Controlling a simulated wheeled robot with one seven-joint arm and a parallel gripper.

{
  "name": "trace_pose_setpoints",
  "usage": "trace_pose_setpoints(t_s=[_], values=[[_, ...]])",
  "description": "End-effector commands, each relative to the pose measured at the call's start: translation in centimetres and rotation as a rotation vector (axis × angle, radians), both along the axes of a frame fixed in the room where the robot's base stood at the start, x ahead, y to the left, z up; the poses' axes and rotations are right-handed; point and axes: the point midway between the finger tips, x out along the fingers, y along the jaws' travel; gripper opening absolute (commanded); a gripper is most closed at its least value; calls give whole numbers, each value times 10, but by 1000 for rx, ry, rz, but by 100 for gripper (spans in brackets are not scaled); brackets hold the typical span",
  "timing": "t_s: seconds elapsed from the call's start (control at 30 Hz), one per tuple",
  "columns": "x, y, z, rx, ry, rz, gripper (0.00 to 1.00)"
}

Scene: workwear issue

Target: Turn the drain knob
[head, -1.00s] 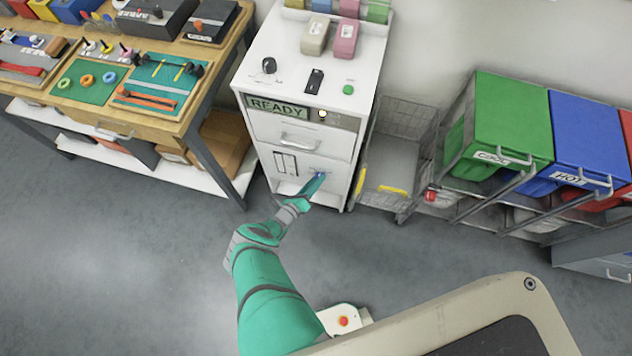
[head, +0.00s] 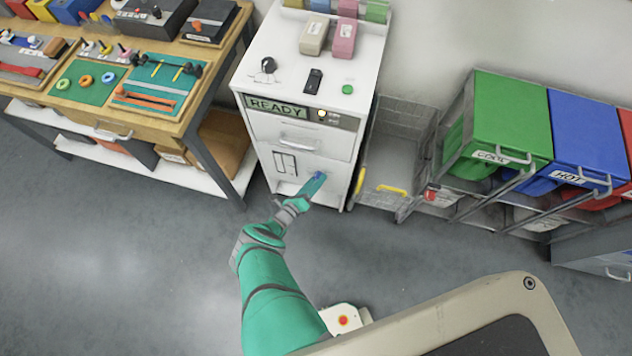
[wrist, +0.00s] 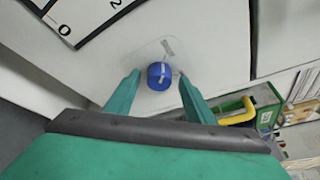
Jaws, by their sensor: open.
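The drain knob is a small blue round knob (wrist: 159,76) on the white front of the machine. In the wrist view my gripper (wrist: 157,80) is open, with one teal finger on each side of the knob. Whether the fingers touch the knob cannot be told. In the head view my gripper (head: 316,180) is at the lower front of the white machine (head: 300,133), and the knob shows only as a bit of blue behind it.
The machine's panel reads READY (head: 277,105). A wire cart (head: 388,170) with a yellow handle stands close to the right. A workbench (head: 188,118) stands at the left. Green (head: 508,115) and blue (head: 592,130) bins stand at the right. The floor in front is clear.

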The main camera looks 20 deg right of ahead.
Motion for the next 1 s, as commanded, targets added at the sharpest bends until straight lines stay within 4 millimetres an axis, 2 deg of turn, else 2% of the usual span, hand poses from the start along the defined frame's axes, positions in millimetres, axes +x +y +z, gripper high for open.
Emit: trace_pose_setpoints(t_s=[0.27, 0.73, 1.0], values=[[-4, 10, 3, -1, 0, 3, 49], [-48, 68, 16, 0, 1, 2, 49], [-62, 85, 20, -1, 0, -1, 49]])
